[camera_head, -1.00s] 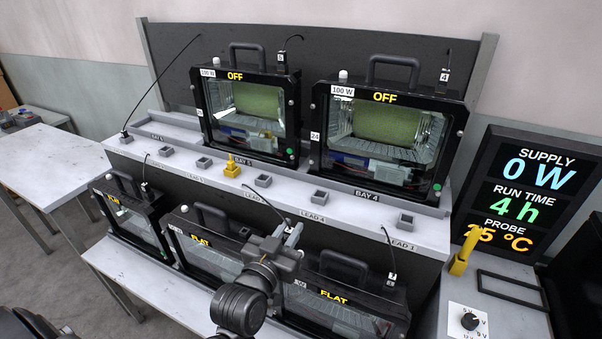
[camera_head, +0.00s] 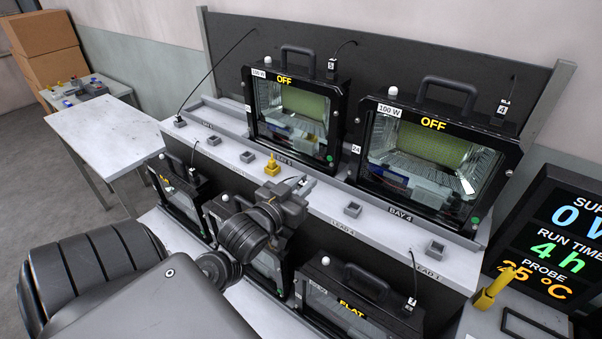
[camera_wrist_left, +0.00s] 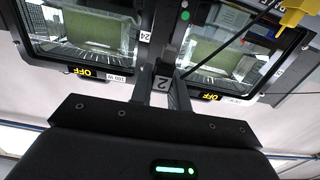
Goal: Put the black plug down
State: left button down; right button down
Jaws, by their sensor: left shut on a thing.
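My left gripper (camera_head: 303,183) is shut on a black plug, just over the long ledge (camera_head: 325,200), right of the yellow plug (camera_head: 272,166). In the head view the gripper mostly hides the plug. In the left wrist view the black plug (camera_wrist_left: 162,85) shows a white label "2" between the fingers of my left gripper (camera_wrist_left: 165,95), with a dark lead running to the upper right. I cannot tell whether the plug touches the ledge or a socket. My right gripper is not in view.
Small grey sockets (camera_head: 352,209) line the ledge. Two lamps reading OFF (camera_head: 295,115) (camera_head: 433,150) stand behind it. Lamps, one reading FLAT (camera_head: 355,295), stand lower in front. A side table (camera_head: 100,130) has free room at left. A display board (camera_head: 560,235) stands at right.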

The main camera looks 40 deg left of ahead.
pick_arm(q)
jog(key=w+a+f+b, duration=0.1)
jog(key=w+a+f, duration=0.1)
jog(key=w+a, duration=0.1)
jog(key=w+a+f+b, duration=0.1)
jog(key=w+a+f, duration=0.1)
jog(key=w+a, duration=0.1)
jog(key=w+a+f+b, duration=0.1)
jog(key=w+a+b, duration=0.1)
jog(key=w+a, duration=0.2)
jog(key=shift+f, duration=0.4)
jog(key=shift+w+a+f, duration=0.15)
jog(key=shift+w+f, duration=0.05)
jog(key=shift+f, duration=0.15)
notch_tip(320, 180, down, 3)
jog(key=shift+w+a+p, duration=0.15)
jog(key=shift+p, duration=0.45)
jog(key=shift+f, duration=0.25)
